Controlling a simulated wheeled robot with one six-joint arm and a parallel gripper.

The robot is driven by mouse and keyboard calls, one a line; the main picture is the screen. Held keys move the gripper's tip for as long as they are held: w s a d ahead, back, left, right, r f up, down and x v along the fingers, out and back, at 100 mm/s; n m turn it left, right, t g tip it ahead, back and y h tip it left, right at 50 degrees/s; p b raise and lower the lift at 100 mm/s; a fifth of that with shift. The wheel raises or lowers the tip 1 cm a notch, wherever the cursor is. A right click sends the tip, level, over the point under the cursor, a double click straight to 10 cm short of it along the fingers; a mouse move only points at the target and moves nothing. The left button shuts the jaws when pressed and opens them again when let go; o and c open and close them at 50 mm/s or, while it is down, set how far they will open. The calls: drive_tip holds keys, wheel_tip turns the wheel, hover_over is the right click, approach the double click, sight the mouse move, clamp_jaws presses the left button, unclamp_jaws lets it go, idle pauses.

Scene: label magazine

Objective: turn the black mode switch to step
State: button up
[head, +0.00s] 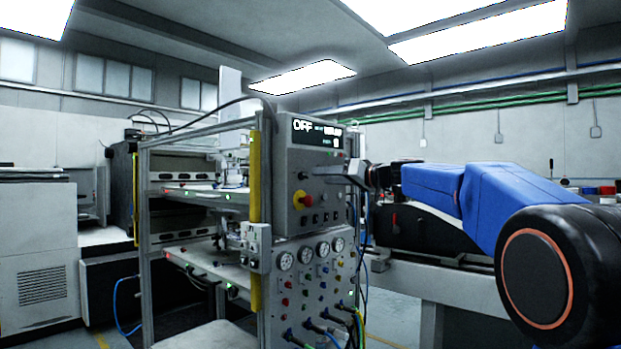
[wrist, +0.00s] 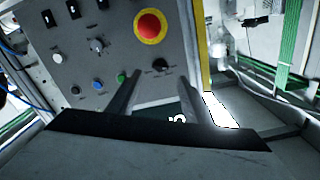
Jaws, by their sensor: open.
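The grey control panel (head: 330,205) stands at the front of the machine frame, with a display (head: 318,133) reading OFF at its top. In the wrist view, which looks upside down, a small black rotary knob (wrist: 160,65), apparently the mode switch, sits between the red stop button (wrist: 150,25) and the display. My gripper (wrist: 159,78) is open, its two fingers on either side of the knob's line. Whether the fingers touch the panel or the knob cannot be told. The knob's pointer direction is too small to read. In the head view my gripper (head: 336,171) reaches the panel from the right.
A grey knob (wrist: 97,45), a green button (wrist: 121,77) and a blue button (wrist: 98,86) sit near my fingers. A yellow post (head: 256,175) edges the panel. Gauges (head: 305,254) and hoses (head: 320,328) lie below.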

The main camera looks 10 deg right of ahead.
sight(305, 176)
drive_tip(key=x, duration=0.7)
drive_tip(key=c, duration=1.1)
